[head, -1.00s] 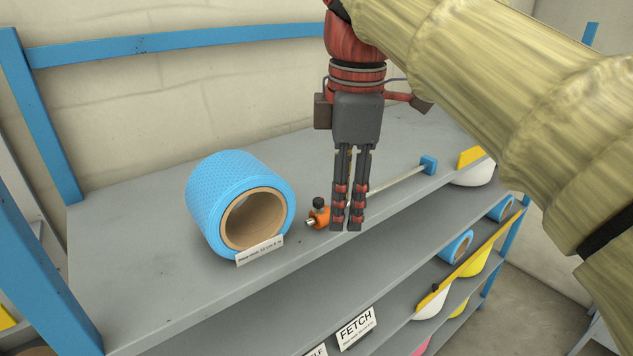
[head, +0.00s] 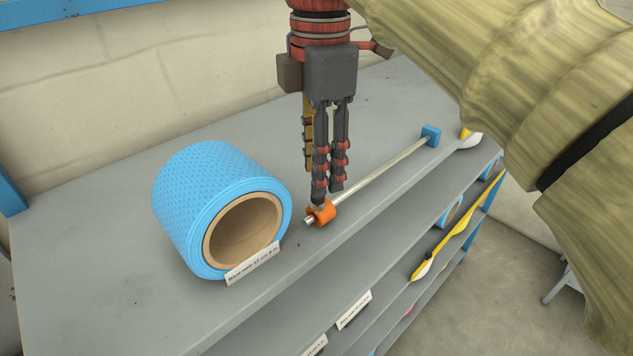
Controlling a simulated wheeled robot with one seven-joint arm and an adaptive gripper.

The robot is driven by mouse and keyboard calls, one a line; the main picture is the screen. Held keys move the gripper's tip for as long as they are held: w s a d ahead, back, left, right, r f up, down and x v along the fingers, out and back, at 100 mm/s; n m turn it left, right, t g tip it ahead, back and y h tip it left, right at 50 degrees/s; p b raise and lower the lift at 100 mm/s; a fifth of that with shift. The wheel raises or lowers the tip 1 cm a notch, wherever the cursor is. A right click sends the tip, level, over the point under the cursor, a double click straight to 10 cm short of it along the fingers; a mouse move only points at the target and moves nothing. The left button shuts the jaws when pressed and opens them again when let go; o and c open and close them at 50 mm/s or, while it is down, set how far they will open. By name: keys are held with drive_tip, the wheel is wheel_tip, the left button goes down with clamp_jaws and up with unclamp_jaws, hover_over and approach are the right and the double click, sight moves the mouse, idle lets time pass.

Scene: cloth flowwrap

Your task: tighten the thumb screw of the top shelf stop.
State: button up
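The shelf stop is a thin metal rod (head: 385,173) along the front of the top shelf. An orange collar (head: 324,213) sits near its left end and a blue block (head: 431,135) at its right end. My gripper (head: 327,194) points down right over the orange collar, its fingertips at the collar's top. The black thumb screw on the collar is mostly hidden by the fingertips; a little dark grey shows just under them. The fingers look close together, and I cannot tell whether they close on the screw.
Lower shelves hold yellow and white items (head: 459,231). The grey top shelf (head: 90,235) is bare left of the roll.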

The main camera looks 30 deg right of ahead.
sight(318, 201)
drive_tip(key=f, duration=0.3)
drive_tip(key=shift+w+f, duration=0.35)
drive_tip(key=shift+s+f, duration=0.2)
drive_tip(key=shift+f, duration=0.15)
drive_tip(key=shift+w, duration=0.1)
clamp_jaws()
